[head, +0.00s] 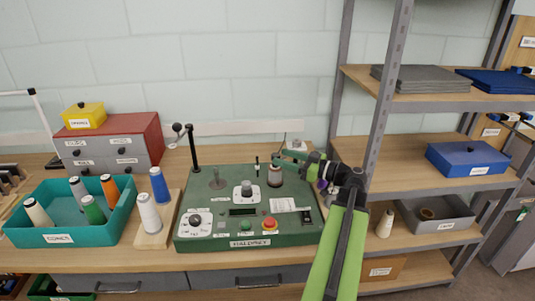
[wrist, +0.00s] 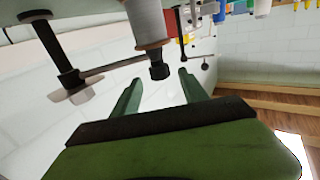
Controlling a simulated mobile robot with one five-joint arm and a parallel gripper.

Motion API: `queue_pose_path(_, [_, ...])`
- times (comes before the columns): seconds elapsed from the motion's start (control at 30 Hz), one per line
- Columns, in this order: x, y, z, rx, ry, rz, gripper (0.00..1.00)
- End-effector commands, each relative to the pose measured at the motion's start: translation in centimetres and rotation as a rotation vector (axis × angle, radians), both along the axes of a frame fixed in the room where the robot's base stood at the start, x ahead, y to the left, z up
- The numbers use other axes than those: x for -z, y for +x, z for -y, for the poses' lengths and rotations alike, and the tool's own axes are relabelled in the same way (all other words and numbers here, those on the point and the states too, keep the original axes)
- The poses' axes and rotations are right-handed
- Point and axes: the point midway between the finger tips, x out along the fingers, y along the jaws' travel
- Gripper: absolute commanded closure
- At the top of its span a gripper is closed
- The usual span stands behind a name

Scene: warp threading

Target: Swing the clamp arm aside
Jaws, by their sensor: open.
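The green machine (head: 250,232) stands on the bench, labelled at its front. A pale and dark-red cylinder (head: 275,176) stands at its back right. In the wrist view a cylinder (wrist: 147,22) with a black knob (wrist: 159,70) shows between my fingers, apart from them. A thin bar, which looks like the clamp arm (wrist: 108,66), runs from a dark post (wrist: 58,50) toward the knob. Whether it touches the knob is unclear. My gripper (head: 285,160) is open and empty at the cylinder's upper right; its fingers (wrist: 160,80) point toward the knob.
A black post with a ball lever (head: 194,150) rises at the machine's back left. Thread cones on a wooden board (head: 153,238) and a teal tray (head: 60,238) stand left. A grey shelf upright (head: 382,100) is close to my arm on the right.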

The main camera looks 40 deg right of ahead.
Motion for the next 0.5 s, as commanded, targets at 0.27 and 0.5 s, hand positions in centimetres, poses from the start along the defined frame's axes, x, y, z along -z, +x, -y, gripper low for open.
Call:
queue_pose_path(0.27, [0.0,5.4,-1.6,-0.004,0.000,0.000,0.49])
queue_pose_path(0.5, [0.0,6.5,-2.0,-0.003,0.000,0.000,0.49])
